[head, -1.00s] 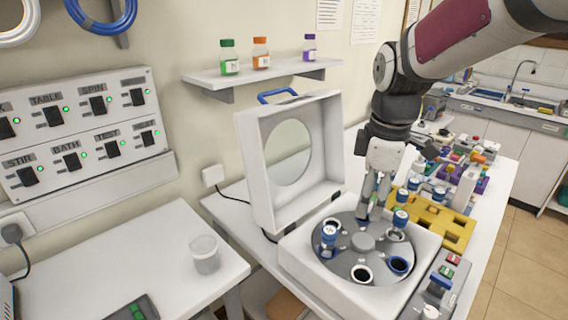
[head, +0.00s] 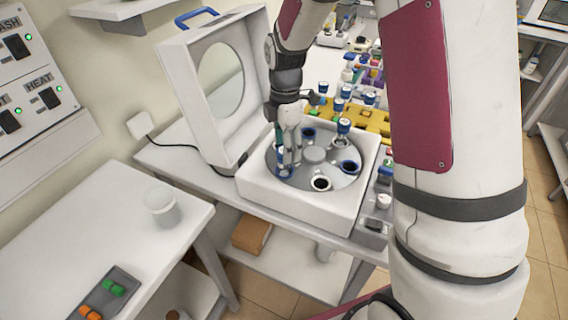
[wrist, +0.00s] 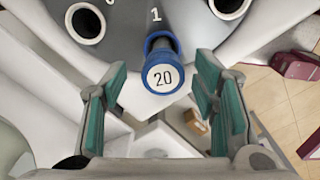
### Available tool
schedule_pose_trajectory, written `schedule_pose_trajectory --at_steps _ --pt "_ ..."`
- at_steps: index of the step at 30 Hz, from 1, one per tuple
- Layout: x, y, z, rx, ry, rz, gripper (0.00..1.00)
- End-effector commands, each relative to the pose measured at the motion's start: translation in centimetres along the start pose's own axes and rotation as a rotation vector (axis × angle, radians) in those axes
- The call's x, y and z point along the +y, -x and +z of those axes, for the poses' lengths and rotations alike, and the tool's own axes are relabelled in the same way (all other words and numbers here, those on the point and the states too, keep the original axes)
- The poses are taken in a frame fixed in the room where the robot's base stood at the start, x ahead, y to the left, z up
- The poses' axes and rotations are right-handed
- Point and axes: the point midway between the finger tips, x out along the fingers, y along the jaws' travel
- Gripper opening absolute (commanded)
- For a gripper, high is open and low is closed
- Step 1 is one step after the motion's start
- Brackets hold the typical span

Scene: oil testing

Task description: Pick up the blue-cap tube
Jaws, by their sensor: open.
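A blue-cap tube with a white top marked 20 (wrist: 163,75) stands in a rotor slot next to the number 1 in the wrist view. In the head view this tube (head: 284,170) is at the rotor's left side, partly hidden by the fingers. My gripper (head: 288,152) points down over it. In the wrist view my gripper (wrist: 161,100) is open, with one finger to the left and one to the right of the cap, and gaps showing on both sides. The grey rotor (head: 315,176) sits in the open white centrifuge (head: 295,205).
Empty slots show, one at the front (head: 321,184). The raised lid (head: 180,75) stands close left of my gripper. A yellow rack (head: 370,122) with tubes is behind. A white cup (head: 160,205) stands on the left table.

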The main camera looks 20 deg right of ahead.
Motion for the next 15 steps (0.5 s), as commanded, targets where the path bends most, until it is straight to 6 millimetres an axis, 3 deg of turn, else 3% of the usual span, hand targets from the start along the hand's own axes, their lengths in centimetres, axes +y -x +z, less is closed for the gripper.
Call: schedule_pose_trajectory --at_steps 5,15 --pt "-0.2 -1.1 -0.1 0.000 0.000 -0.003 0.54" --pt "-0.3 -5.2 -0.1 0.000 -0.001 -0.001 0.54"
